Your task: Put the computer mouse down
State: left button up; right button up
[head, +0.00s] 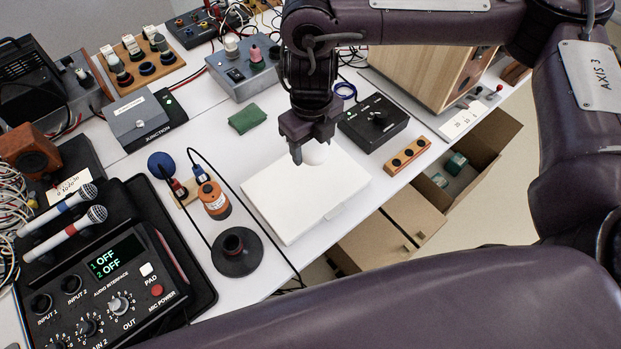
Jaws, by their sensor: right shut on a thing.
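My right gripper (308,150) points down over the white table, near the middle of the head view. It is shut on the computer mouse (318,154), a small white rounded thing mostly hidden by the fingers. The mouse is at the far part of a flat white box (300,208). I cannot tell whether it touches the box or hangs just above it. My left gripper is not in view.
A green cloth (247,119) lies behind the white box. A black box with a knob (374,121) and a wooden strip with buttons (407,156) are to its right. An open carton (415,215) stands beyond the table edge.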

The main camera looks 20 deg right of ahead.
jog(key=b, duration=0.2)
send_over(311, 187)
notch_tip(311, 187, down, 10)
jog(key=shift+r, duration=0.1)
notch_tip(311, 187, down, 3)
jog(key=shift+f, duration=0.15)
jog(key=shift+w+f, duration=0.1)
jog(key=shift+f, duration=0.05)
jog(key=shift+f+b, duration=0.15)
jog(key=shift+b, duration=0.2)
jog(key=o, duration=1)
